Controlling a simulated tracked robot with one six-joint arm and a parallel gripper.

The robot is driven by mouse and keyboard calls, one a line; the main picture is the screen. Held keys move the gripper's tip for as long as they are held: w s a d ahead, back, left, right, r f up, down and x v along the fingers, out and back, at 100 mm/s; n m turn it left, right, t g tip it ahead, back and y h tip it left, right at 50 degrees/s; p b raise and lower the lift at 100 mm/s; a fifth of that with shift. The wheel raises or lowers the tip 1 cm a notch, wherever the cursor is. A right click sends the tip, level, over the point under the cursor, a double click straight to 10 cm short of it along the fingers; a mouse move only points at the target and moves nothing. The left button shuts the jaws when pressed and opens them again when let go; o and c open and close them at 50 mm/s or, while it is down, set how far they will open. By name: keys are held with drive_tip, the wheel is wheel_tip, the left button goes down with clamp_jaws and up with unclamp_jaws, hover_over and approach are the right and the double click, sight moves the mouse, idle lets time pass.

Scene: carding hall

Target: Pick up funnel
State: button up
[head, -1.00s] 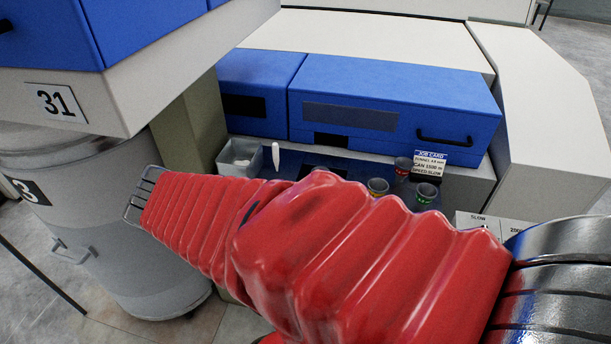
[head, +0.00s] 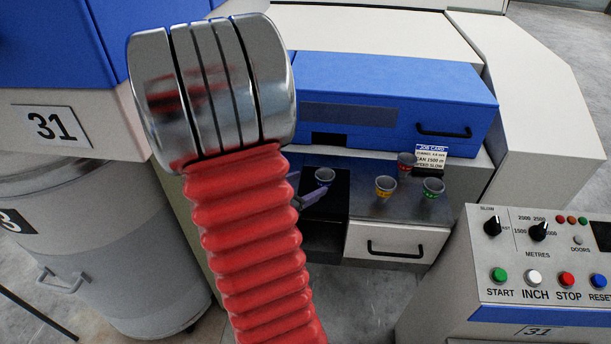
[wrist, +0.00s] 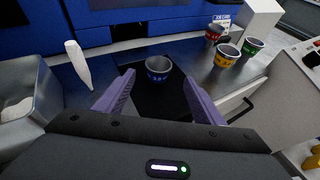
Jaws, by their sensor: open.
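Several small grey metal cups that look like funnels stand on the dark shelf, each with a coloured band. The blue-banded funnel (wrist: 158,69) stands upright on a black mat. It also shows in the head view (head: 325,175), beside the purple fingertips. My gripper (wrist: 159,80) is open and empty, with its two fingers reaching to either side of this funnel, gaps showing at both sides. The red-banded (head: 405,164), yellow-banded (head: 385,186) and green-banded (head: 432,188) funnels stand to the right. My arm hides the shelf's left part in the head view.
In the wrist view, a grey bin with white contents (wrist: 22,105) and a white pointed tool (wrist: 77,64) are at the left. A job card (head: 431,157) stands behind the funnels. A blue cover (head: 395,105) rises behind; a control panel (head: 545,255) is at the right.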

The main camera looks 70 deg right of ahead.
sight(329, 173)
drive_tip(key=shift+w+d+f+n, duration=0.15)
drive_tip(key=shift+d+f+n, duration=0.15)
drive_tip(key=shift+n, duration=0.1)
drive_tip(key=x, duration=0.8)
drive_tip(key=shift+d, duration=0.25)
drive_tip(key=shift+x, duration=2.65)
drive_tip(key=shift+r, duration=0.15)
